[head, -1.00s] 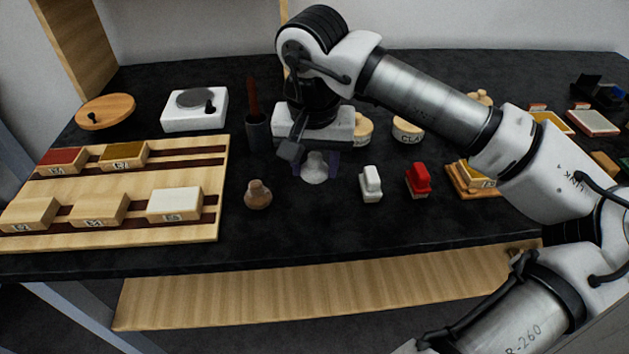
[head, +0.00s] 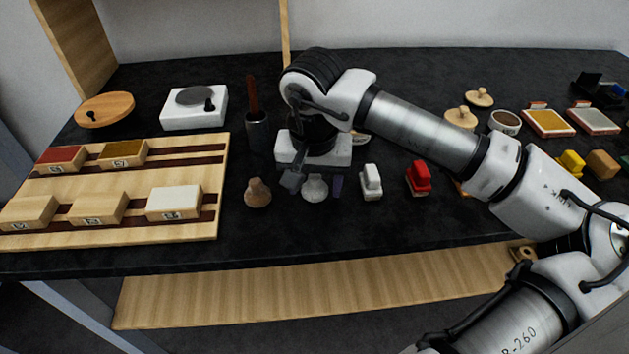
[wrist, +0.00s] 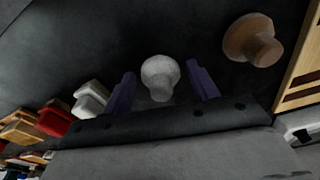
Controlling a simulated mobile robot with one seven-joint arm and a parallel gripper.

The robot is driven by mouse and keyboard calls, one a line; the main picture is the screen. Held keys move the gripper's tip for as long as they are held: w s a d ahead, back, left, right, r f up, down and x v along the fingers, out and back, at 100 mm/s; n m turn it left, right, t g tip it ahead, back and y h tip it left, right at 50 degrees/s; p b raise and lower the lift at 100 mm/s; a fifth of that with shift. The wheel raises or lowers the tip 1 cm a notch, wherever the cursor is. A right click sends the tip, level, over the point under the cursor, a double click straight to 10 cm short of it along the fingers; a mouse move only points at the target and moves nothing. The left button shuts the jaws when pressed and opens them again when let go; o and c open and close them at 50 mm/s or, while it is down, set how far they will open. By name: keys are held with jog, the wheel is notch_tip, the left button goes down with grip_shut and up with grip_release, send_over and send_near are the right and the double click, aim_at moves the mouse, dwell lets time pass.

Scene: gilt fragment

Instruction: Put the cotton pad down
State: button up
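The cotton pad, a whitish-grey knob-shaped piece (head: 315,189), appears to stand upright on the dark table, right of a similar brown piece. In the wrist view the cotton pad (wrist: 160,74) sits between the two purple fingers of my gripper (wrist: 162,88), with a gap on each side. My gripper is open around it and not touching it. In the head view one finger shows just right of the pad; the other is hard to make out.
The brown knob-shaped piece (head: 257,194) stands close on the left. A white stamp-like block (head: 371,183) and a red one (head: 418,178) stand to the right. A wooden rack (head: 120,180) with labelled blocks lies further left. The table's front strip is clear.

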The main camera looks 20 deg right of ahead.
aim_at(314, 195)
jog(key=shift+o, duration=0.4)
jog(key=shift+r+p, duration=0.25)
jog(key=shift+p, duration=0.05)
notch_tip(314, 195, up, 12)
jog(key=s, duration=0.1)
jog(key=shift+s+a+b, duration=0.15)
jog(key=shift+a+b, duration=0.2)
jog(key=shift+b, duration=0.1)
